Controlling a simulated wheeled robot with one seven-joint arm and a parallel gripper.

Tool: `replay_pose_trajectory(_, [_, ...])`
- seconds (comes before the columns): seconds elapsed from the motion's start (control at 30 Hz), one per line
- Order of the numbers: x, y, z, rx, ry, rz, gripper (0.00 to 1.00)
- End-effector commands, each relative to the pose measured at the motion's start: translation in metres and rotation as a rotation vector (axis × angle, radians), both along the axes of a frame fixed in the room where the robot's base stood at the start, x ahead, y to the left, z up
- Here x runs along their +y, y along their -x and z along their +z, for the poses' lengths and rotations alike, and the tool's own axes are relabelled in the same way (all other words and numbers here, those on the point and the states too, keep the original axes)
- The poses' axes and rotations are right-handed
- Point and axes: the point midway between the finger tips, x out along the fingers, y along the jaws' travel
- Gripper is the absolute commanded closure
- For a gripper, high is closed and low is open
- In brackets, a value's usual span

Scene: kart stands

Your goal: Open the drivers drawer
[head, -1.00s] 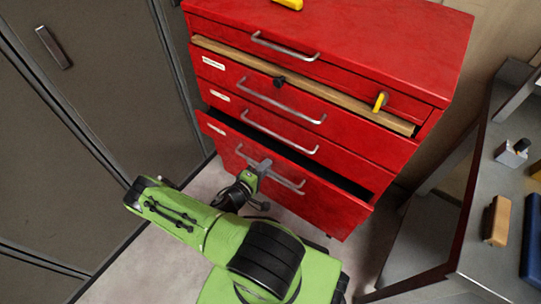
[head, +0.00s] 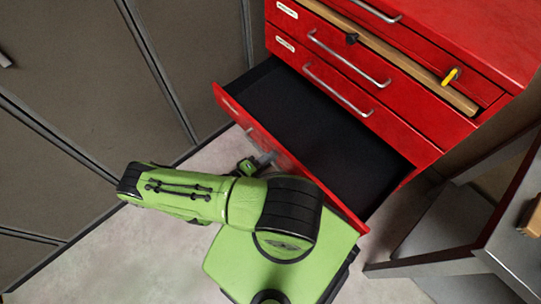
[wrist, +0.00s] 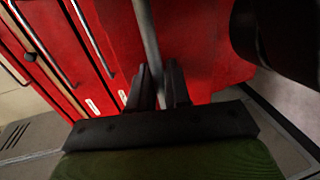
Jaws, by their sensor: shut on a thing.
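The red cabinet (head: 420,95) stands at the upper right in the head view. Its bottom drawer (head: 330,135) is pulled well out, and its dark inside looks empty. The drawer's label is too small to read. My gripper (head: 264,160) is at the drawer front, mostly hidden behind my green arm. In the wrist view my gripper (wrist: 160,85) has its two black fingers shut on the drawer's grey bar handle (wrist: 148,38). The red drawer front (wrist: 205,40) lies just behind the handle.
The drawers above are shut. A wooden strip (head: 410,65) with a yellow-handled item (head: 452,76) and a dark knob runs across the cabinet. Grey lockers (head: 75,100) stand at the left. A metal bench (head: 500,230) is at the right. Some floor (head: 130,255) is clear at lower left.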

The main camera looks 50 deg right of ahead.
Motion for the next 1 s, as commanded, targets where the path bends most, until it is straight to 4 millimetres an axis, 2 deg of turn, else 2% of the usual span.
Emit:
replay_pose_trajectory(0.3, [0.0, 0.0, 0.0, 0.0, 0.0, -0.002, 1.0])
replay_pose_trajectory(0.33, [0.0, 0.0, 0.0, 0.0, 0.0, -0.002, 0.8])
replay_pose_trajectory(0.4, [0.0, 0.0, 0.0, 0.0, 0.0, -0.002, 0.71])
replay_pose_trajectory(0.83, [0.002, -0.001, 0.001, -0.001, -0.001, 0.001, 0.71])
replay_pose_trajectory(0.93, [0.016, -0.004, 0.004, -0.002, -0.003, 0.003, 0.71])
replay_pose_trajectory(1.0, [0.033, -0.007, 0.008, -0.003, -0.005, 0.006, 0.71])
